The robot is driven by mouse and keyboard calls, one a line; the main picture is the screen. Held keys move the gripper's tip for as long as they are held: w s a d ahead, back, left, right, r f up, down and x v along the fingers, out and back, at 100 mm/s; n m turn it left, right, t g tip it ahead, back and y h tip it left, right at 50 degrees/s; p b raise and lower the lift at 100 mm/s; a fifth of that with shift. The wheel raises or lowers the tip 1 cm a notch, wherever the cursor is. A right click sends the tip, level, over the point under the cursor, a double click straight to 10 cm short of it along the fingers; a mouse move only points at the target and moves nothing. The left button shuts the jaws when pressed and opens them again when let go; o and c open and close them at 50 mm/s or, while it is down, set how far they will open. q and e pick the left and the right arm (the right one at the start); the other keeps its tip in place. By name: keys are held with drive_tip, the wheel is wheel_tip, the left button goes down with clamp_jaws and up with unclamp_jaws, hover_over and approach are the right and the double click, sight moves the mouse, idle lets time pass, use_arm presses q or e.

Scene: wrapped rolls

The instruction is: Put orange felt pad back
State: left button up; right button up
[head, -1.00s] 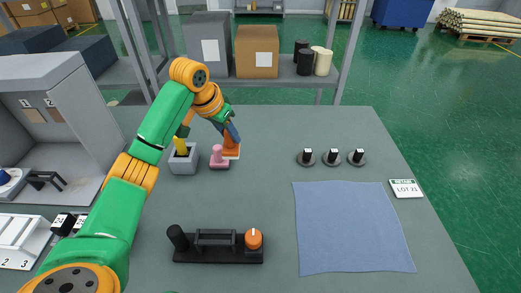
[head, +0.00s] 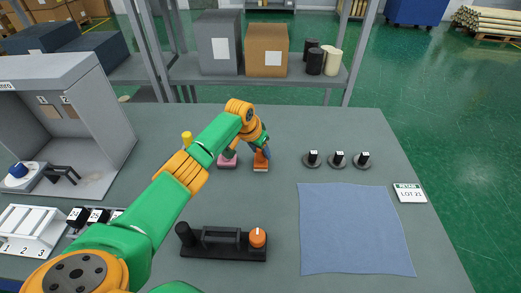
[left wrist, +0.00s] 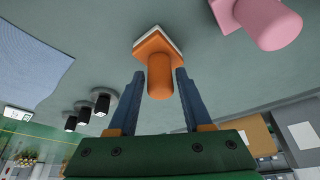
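The orange felt pad (head: 261,162), an orange block with a rounded handle and a pale underside, is to the right of the pink pad (head: 227,162) on the grey table. In the left wrist view, the orange pad (left wrist: 159,72) has its handle between my left gripper's (left wrist: 160,75) blue fingers, with a narrow gap on each side. The left gripper (head: 265,150) looks open around the handle. I cannot tell whether the pad's underside fully touches the table. My right gripper is out of view.
A yellow handle (head: 187,138) shows behind my left arm. Three black-topped knobs (head: 339,160) stand to the right, above a blue cloth (head: 352,230). The table between is clear.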

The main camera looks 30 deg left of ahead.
use_arm(q)
drive_tip(key=shift+o, duration=0.7)
drive_tip(key=shift+r, duration=0.15)
drive_tip(key=shift+r, duration=0.3)
drive_tip(key=p+v, duration=0.1)
drive_tip(key=v, duration=0.2)
drive_tip(key=shift+p, duration=0.3)
drive_tip(key=v, duration=0.8)
drive_tip(key=shift+s+r+b, duration=0.2)
drive_tip(key=shift+b, duration=0.2)
